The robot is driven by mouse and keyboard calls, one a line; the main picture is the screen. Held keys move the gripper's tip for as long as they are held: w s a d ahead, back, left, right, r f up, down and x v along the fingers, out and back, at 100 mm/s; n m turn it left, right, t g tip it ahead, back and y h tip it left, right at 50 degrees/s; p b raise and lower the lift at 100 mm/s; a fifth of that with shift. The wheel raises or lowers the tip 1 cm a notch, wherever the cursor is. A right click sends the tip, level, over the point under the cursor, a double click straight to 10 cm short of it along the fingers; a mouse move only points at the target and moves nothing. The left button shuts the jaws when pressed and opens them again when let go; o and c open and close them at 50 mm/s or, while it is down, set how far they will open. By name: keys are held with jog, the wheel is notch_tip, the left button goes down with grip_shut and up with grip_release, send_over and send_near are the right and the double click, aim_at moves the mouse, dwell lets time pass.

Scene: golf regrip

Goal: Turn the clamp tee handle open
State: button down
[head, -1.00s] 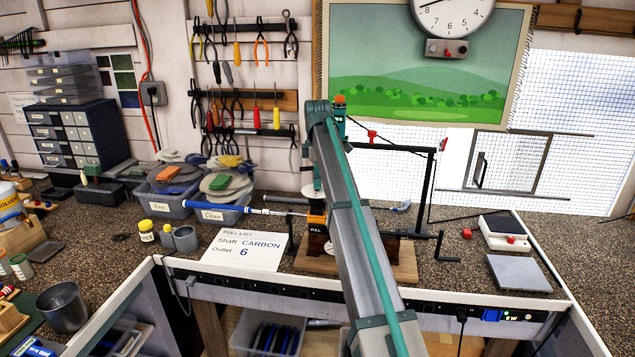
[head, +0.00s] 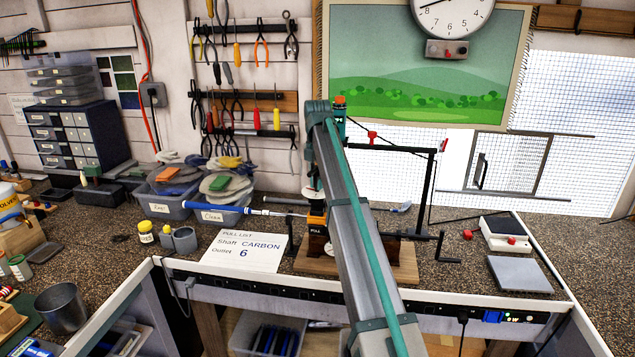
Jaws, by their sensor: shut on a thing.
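A golf club with a blue grip (head: 212,207) lies level, and its shaft runs right to the clamp (head: 316,221), which has an orange part. The clamp stands on a wooden base (head: 403,268) with a dark block marked PULL. My gripper (head: 317,207) is low at the clamp, mostly hidden behind my own arm, and is shut on the tee handle there. The handle and fingertips are too covered to make out, and I cannot tell the handle's angle.
A black frame (head: 432,190) and a crank handle (head: 440,248) stand right of the clamp. A paper pull list (head: 244,251), small pots (head: 183,239) and labelled tubs (head: 215,214) are to the left. A scale (head: 505,234) and grey plate (head: 519,274) sit right.

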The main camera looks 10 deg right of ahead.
jog(key=n, duration=0.6)
jog(key=shift+n, duration=0.3)
dwell(0.4)
jog(key=c, duration=1.2)
grip_release()
jog(key=shift+o, duration=0.2)
jog(key=shift+r, duration=0.15)
jog(key=shift+r, duration=3.6)
